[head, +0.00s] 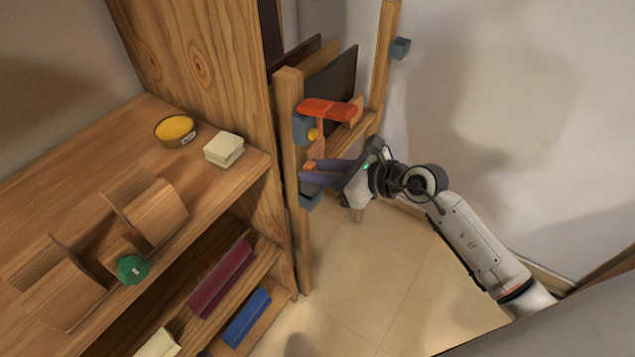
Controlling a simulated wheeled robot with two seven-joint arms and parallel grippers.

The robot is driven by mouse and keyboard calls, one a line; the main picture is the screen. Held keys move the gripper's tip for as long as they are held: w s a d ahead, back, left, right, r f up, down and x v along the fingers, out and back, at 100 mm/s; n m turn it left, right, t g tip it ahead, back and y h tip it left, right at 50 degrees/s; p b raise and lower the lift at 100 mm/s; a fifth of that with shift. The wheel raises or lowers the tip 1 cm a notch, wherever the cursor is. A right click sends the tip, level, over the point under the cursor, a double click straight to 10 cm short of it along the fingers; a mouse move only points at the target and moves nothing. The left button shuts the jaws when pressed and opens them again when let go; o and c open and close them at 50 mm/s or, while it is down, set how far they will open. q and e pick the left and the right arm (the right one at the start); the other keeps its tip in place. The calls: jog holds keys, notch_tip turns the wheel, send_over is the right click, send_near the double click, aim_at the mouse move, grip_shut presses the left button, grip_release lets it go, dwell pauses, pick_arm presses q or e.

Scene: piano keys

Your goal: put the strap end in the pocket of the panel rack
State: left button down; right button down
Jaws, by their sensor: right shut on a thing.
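The wooden panel rack (290,150) stands right of the tall cabinet and holds dark panels (333,84). A red-orange strap piece (327,109) lies across its upper part, with an orange part (319,131) hanging below. A blue-grey block (303,128) sits on the front post beside a yellow knob (313,134). A second blue-grey block (311,197) is lower on this post; I cannot tell which is the pocket. My right gripper (308,171) has purple fingers at the post, between these blocks, shut on the orange strap end (311,164), mostly hidden. My left gripper is out of view.
At left, a wooden shelf (215,190) bears a yellow-topped tin (175,131), a pale block (223,149), wooden holders and a green round object (132,269). Maroon (220,279) and blue (246,317) items lie on lower shelves. The tiled floor (365,275) is clear.

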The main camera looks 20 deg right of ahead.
jog(key=shift+f+b, duration=0.55)
jog(key=shift+f, duration=1.7)
jog(key=c, duration=1.5)
grip_release()
